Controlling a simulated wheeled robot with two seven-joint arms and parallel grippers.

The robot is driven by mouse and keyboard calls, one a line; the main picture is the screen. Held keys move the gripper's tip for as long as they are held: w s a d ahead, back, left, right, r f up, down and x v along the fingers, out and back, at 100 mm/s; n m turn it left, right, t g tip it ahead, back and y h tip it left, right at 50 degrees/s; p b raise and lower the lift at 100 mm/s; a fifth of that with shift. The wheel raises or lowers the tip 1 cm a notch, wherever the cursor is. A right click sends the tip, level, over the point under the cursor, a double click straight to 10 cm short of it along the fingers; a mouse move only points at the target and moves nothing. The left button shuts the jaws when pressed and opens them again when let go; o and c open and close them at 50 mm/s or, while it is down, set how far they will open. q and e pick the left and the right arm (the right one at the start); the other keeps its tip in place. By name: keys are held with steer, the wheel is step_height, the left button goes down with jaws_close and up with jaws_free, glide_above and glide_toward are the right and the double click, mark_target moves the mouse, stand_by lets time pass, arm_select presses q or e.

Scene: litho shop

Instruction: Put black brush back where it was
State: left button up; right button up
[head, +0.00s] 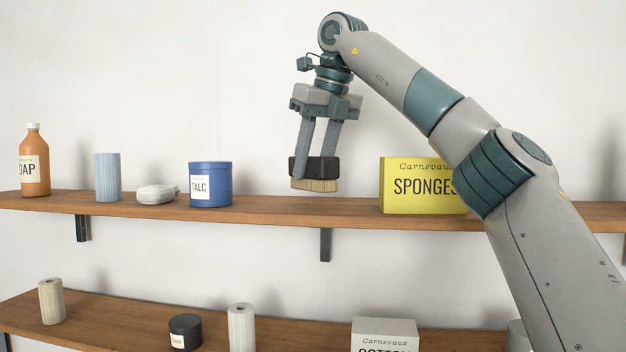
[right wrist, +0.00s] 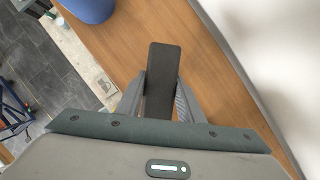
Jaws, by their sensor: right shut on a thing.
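The black brush (head: 314,167) has a black block and pale bristles facing down. My right gripper (head: 318,158) is shut on it, with one finger on each side of the block. The brush hangs at the upper wooden shelf (head: 270,213), between the blue talc tin and the yellow sponges box. Whether its bristles touch the shelf I cannot tell. In the right wrist view the black top of the brush (right wrist: 162,80) shows between the fingers, over the shelf's wood. My left gripper is in neither view.
The blue talc tin (head: 210,185) stands left of the brush and the yellow sponges box (head: 415,185) right of it, partly behind my arm. Further left are a white soap-like bar (head: 158,194), a blue cylinder (head: 107,177) and an orange bottle (head: 34,165). A lower shelf (head: 120,320) holds several items.

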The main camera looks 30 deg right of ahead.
mark_target(313, 179)
steer(key=shift+d+f+p, duration=0.15)
steer(key=shift+f+p, duration=0.3)
steer(key=shift+f, duration=1.15)
steer(key=shift+f, duration=0.2)
steer(key=o, duration=1)
steer(key=shift+c, duration=0.2)
steer(key=shift+r, duration=0.2)
steer(key=shift+s+r+b, duration=0.2)
steer(key=shift+r+b, duration=0.1)
steer(key=shift+r, duration=0.1)
steer(key=v, duration=1)
steer(key=shift+w+b, duration=0.1)
steer(key=shift+b, duration=0.25)
steer(key=shift+s+r, duration=0.3)
steer(key=shift+r, duration=0.25)
